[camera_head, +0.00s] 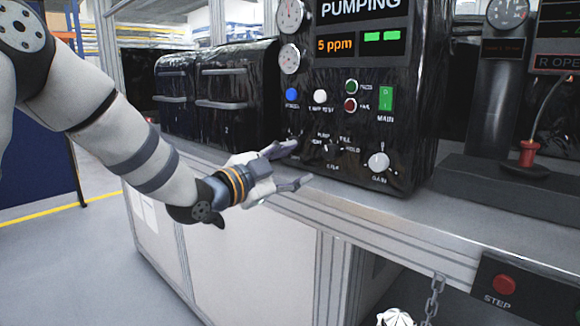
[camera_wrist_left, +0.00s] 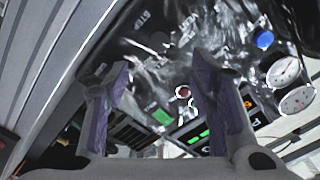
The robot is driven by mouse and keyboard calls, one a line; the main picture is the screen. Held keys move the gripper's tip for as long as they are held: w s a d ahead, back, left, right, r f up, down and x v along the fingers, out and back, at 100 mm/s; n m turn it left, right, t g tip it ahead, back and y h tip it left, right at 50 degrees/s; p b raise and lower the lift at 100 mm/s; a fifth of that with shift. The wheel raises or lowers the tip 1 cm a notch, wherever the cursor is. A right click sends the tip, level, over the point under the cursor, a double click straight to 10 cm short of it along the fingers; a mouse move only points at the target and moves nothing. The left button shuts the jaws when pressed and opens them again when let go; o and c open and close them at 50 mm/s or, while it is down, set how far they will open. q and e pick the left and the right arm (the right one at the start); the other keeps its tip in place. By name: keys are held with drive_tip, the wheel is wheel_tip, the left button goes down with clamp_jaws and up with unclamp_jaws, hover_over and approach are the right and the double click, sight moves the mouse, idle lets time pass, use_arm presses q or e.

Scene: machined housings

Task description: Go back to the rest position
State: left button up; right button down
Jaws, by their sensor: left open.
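My left gripper (camera_head: 299,165) reaches in from the left, over the front edge of the workbench (camera_head: 222,163). Its two fingers are spread, with nothing between them. It is in front of the lower left of the black control panel (camera_head: 365,100); I cannot tell whether a fingertip touches the panel. In the left wrist view the open fingers (camera_wrist_left: 160,78) frame the panel's glossy dark face, seen tilted.
The panel carries a blue button (camera_head: 292,94), a green switch (camera_head: 386,98), a gain knob (camera_head: 378,163) and gauges. Black cases (camera_head: 235,95) stand left of it. A red-capped part (camera_head: 527,153) is at the right. A chain (camera_head: 433,297) hangs below the bench edge.

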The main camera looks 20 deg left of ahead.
use_arm(q)
drive_tip(key=shift+s+a, duration=0.2)
drive_tip(key=shift+s, duration=0.35)
drive_tip(key=s+d+f+n+g+y, duration=0.1)
drive_tip(key=s+f+n+g, duration=0.3)
drive_tip(key=f, duration=0.7)
drive_tip(key=s+d+f+n+g+y, duration=0.1)
drive_tip(key=s+f+g, duration=0.1)
drive_tip(key=s+f, duration=0.7)
drive_tip(key=s+f+n+g+y, duration=0.2)
drive_tip(key=s+f+n+g, duration=0.1)
drive_tip(key=f, duration=1)
drive_tip(key=s+f+n+g+y, duration=0.1)
drive_tip(key=s+f+g, duration=0.3)
drive_tip(key=s, duration=1.1)
drive_tip(key=s+f+n+g+y, duration=0.1)
drive_tip(key=s+f+n+g, duration=0.3)
drive_tip(key=s, duration=1.2)
wheel_tip(320, 180, down, 3)
drive_tip(key=shift+s+a+f+g, duration=0.1)
drive_tip(key=shift+s+a+g, duration=0.2)
drive_tip(key=shift+g, duration=0.5)
drive_tip(key=shift+w, duration=0.15)
